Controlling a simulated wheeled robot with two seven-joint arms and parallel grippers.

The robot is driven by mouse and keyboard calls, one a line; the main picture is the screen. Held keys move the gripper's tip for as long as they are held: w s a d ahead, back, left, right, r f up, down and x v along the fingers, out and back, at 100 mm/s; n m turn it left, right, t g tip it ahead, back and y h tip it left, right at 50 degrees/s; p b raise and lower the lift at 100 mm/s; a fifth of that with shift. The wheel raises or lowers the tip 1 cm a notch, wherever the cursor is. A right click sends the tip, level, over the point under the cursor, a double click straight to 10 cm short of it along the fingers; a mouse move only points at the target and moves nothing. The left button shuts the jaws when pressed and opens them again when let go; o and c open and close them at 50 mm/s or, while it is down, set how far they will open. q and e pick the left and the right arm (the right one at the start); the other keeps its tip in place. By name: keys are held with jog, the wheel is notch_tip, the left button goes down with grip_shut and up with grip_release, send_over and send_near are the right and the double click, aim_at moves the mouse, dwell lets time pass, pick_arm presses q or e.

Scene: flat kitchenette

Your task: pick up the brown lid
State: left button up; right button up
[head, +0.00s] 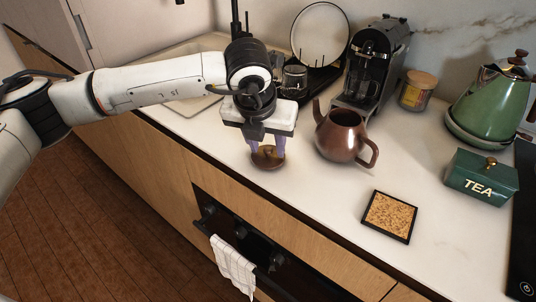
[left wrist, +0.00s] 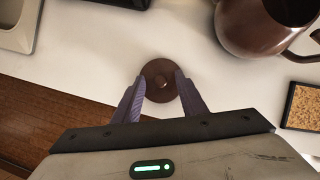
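The brown lid (head: 268,161) is a small round disc with a knob, lying on the white counter near its front edge. It also shows in the left wrist view (left wrist: 161,93), with the knob near its middle. My left gripper (head: 267,149) points down over the lid. Its two purple fingers stand apart on either side of the knob, with a clear gap between them; in the left wrist view the fingertips (left wrist: 161,76) overlap the lid's left and right edges. Whether they touch it I cannot tell. My right gripper is not in view.
A brown teapot (head: 341,137), its top open, stands just right of the gripper. A cork trivet (head: 389,216), a green tea box (head: 482,177) and a green kettle (head: 489,105) are farther right. A coffee machine (head: 374,62) stands behind. The counter's front edge is close to the lid.

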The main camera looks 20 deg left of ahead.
pick_arm(q)
grip_shut()
jog(key=shift+r, duration=0.1)
